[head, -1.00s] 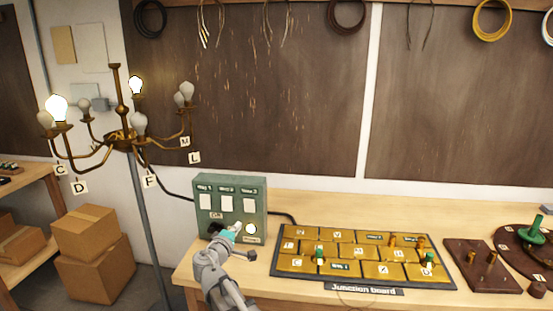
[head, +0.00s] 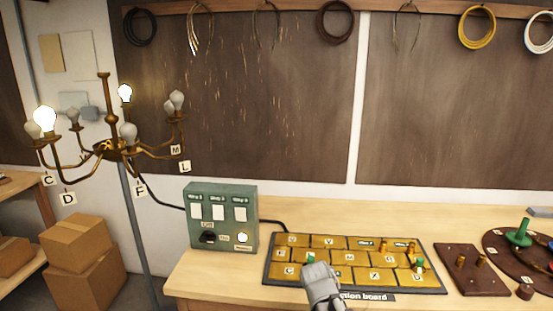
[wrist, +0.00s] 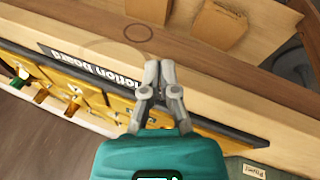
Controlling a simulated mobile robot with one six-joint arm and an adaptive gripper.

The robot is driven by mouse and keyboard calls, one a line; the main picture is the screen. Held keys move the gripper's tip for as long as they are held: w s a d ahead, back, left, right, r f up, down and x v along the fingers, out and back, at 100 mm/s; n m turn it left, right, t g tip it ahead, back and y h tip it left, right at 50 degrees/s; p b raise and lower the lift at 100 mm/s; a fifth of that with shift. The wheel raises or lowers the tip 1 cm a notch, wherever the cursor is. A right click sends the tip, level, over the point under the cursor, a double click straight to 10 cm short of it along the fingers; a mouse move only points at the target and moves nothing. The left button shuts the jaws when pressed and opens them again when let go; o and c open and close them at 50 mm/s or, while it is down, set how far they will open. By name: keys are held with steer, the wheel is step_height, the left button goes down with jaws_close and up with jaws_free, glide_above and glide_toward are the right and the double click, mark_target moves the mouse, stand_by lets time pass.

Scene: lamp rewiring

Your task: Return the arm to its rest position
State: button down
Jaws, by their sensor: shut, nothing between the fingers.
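My gripper (wrist: 160,68) shows in the wrist view with its two grey fingers together and nothing between them. It hangs above the front edge of the junction board (wrist: 215,132), its tips over the bare wood of the table. In the head view only a grey part of my arm shows, in front of the board (head: 432,284).
The green switch box (head: 221,198) stands left of the board. A brass chandelier (head: 112,150) with two lit bulbs is at the left. A brown peg block (head: 460,277) and a round spool base (head: 499,256) stand right. Cardboard boxes (head: 82,271) are on the floor.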

steer(key=s+d+m+g+y, duration=0.1)
steer(key=s+g+y, duration=0.1)
steer(key=s, duration=0.4)
steer(key=shift+s+d+f+m+y, duration=0.2)
steer(key=shift+s+f+m+y, duration=0.15)
steer(key=shift+y, duration=0.45)
steer(key=shift+w+f, duration=0.1)
steer(key=shift+w, duration=0.1)
stand_by(0.3)
